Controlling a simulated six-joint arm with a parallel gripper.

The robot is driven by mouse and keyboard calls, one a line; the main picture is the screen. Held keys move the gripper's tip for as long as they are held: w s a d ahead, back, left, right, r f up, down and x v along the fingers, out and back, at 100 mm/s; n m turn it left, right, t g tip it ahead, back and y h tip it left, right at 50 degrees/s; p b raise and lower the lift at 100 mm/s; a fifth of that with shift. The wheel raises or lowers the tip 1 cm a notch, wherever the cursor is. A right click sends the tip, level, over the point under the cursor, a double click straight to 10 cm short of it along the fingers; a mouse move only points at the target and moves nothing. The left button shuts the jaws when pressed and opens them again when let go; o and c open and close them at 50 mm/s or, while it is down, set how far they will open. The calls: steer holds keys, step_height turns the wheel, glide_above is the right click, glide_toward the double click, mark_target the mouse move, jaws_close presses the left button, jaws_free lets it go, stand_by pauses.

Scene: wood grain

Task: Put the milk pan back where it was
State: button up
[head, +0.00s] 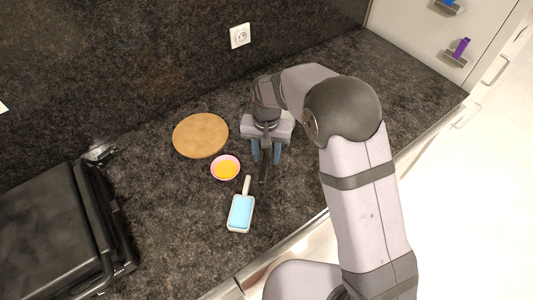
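A small white pan-like vessel (232,228) with a light blue inside and a white handle lies on the dark speckled counter, its handle pointing up in the picture. It is the only pan-like thing I can make out; I cannot tell for sure that it is the milk pan. My gripper (265,158) points down over the counter, above and to the right of that handle. Its two bluish fingers are apart. A narrow dark bar (264,172) shows between and below them; I cannot tell what it is. The fingers do not appear to touch it.
A pink bowl (213,174) with orange contents stands left of my gripper. A round wooden board (200,136) lies behind it. A black case-like appliance (50,240) fills the left end. A wall socket (240,36) is at the back. The counter's right part (410,90) is clear.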

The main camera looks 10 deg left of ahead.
steer(key=shift+r, duration=0.15)
step_height(320, 180, up, 12)
steer(key=b, duration=0.2)
steer(key=shift+b, duration=0.4)
steer(key=shift+d, duration=0.1)
steer(key=s+d+f, duration=0.2)
steer(key=s+d, duration=0.1)
steer(key=d, duration=0.4)
steer(key=s+d+f, duration=0.2)
steer(key=s+d, duration=0.1)
steer(key=d, duration=0.4)
steer(key=s+d+f, duration=0.5)
steer(key=s+d, duration=0.4)
steer(key=s, duration=0.3)
steer(key=shift+s+d, duration=0.2)
